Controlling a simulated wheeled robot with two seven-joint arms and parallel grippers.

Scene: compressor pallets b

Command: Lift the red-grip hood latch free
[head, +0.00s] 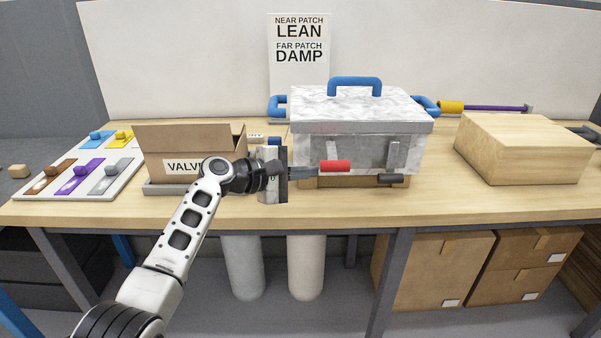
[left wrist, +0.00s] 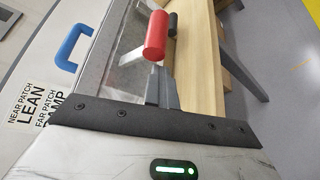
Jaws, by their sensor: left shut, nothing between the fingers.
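The hood (head: 360,105) is a grey-white marbled box with blue handles, standing on the workbench. On its front left is the latch with a red grip (head: 335,166), lying sideways; a latch with a black grip (head: 391,178) is on the front right. My left gripper (head: 314,172) is shut and empty, its fingertips close to the left end of the red grip. In the left wrist view the fingers (left wrist: 163,92) point at the near end of the red grip (left wrist: 155,35); whether they touch is unclear. My right gripper is not in view.
An open cardboard box (head: 185,170) marked VALVE stands left of the hood, near my left forearm. A wooden block (head: 525,148) stands to the right. A white panel with coloured switches (head: 75,180) lies far left. The bench front edge right of centre is clear.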

